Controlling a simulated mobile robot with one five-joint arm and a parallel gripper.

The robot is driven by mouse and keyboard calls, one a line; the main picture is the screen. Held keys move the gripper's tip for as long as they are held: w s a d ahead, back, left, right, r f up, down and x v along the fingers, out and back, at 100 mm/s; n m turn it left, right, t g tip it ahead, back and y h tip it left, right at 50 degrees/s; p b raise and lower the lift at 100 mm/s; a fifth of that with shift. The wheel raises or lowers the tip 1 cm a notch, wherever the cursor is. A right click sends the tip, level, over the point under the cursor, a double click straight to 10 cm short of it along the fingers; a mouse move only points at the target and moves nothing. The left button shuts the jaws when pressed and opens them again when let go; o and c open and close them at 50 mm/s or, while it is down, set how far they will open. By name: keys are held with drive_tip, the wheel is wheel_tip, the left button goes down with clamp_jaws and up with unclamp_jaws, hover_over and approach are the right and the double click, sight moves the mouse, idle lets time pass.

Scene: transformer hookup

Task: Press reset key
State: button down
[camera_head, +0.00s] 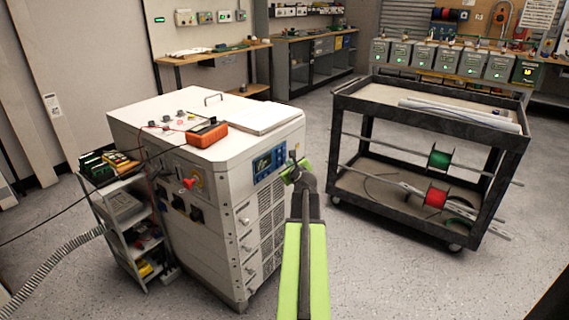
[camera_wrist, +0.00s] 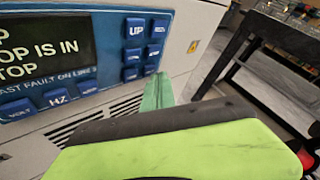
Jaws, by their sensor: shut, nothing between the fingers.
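The blue control panel (camera_head: 268,163) is on the front of the white cabinet, and it fills the upper left of the wrist view (camera_wrist: 108,45). Its dark display (camera_wrist: 40,45) shows partly cut-off text reading "OP IS IN" and "TOP". Blue keys sit right of the display, among them the UP key (camera_wrist: 134,30); the small labels on the others are too blurred to read, so I cannot tell which is reset. My gripper (camera_head: 296,170) is shut and empty beside the panel. In the wrist view its green tip (camera_wrist: 158,92) is just below the right-hand keys; contact cannot be told.
The white cabinet (camera_head: 215,235) has an orange meter (camera_head: 207,133) on top. A shelf cart (camera_head: 125,225) with tools stands at its left. A black cart (camera_head: 430,110) with cable reels stands to the right. Open floor (camera_head: 390,285) lies between.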

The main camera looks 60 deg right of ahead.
drive_tip(key=shift+w, duration=0.35)
idle(0.6)
drive_tip(key=shift+s, duration=0.8)
drive_tip(key=shift+s, duration=0.1)
drive_tip(key=s, duration=0.4)
drive_tip(key=shift+s, duration=0.4)
idle(0.9)
